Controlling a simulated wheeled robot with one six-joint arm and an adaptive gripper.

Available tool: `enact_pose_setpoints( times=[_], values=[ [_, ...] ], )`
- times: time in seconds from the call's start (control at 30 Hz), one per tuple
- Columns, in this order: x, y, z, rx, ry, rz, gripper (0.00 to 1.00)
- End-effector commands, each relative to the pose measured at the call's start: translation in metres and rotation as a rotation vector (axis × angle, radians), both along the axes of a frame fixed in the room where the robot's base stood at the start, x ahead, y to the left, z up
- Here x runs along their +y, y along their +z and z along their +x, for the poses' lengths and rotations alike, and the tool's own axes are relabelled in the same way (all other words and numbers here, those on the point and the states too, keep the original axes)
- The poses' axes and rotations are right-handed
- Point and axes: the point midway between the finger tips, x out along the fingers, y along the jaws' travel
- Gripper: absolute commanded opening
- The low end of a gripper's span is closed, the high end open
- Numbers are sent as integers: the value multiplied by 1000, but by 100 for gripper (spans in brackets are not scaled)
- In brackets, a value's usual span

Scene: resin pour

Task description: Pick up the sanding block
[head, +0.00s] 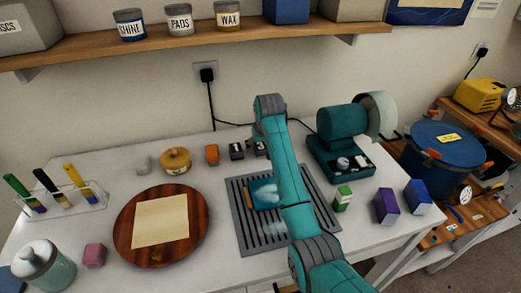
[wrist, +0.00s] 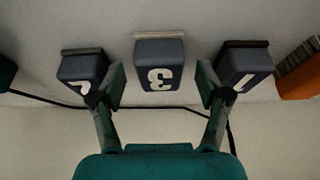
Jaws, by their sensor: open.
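Three dark sanding blocks with white marks stand in a row in the wrist view, each with a thin layer along one edge. The middle block (wrist: 160,55) bears an upside-down 3 and has a pale layer. The left block (wrist: 82,70) and right block (wrist: 246,66) have darker layers; the right one's mark looks like a 1. My gripper (wrist: 160,74) is open, its fingers to either side of the middle block, with gaps visible.
A brass-coloured tin (head: 175,161) and a teal machine (head: 340,132) flank that area. A black cord (wrist: 60,101) runs behind. A slatted grey mat (head: 247,221) lies nearer, under my arm.

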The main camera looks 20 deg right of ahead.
Motion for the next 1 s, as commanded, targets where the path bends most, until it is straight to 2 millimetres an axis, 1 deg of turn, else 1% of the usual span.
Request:
enact_pose_setpoints(
  times=[0.1, 0.3, 0.33, 0.37, 0.4, 0.47, 0.5, 0.57, 0.6, 0.87, 0.97, 1.0],
  values=[
    [0, -6, 2, 0, 0, 0, 76],
    [0, -6, 3, -1, 0, 0, 76],
    [0, -6, 3, -1, 0, 0, 74],
    [0, -6, 3, -1, 0, 0, 66],
    [0, -6, 3, -1, 0, 0, 56],
    [0, -6, 3, -1, 0, 0, 41],
    [0, -6, 3, 0, 0, 0, 31],
    [0, -6, 3, 0, 0, 0, 16],
    [0, -6, 3, 0, 0, 0, 11],
    [0, -4, 3, -1, 0, 0, 10],
    [0, 4, 3, -2, 0, 0, 10],
    [0, 9, 4, -3, 0, 0, 10]
  ],
)
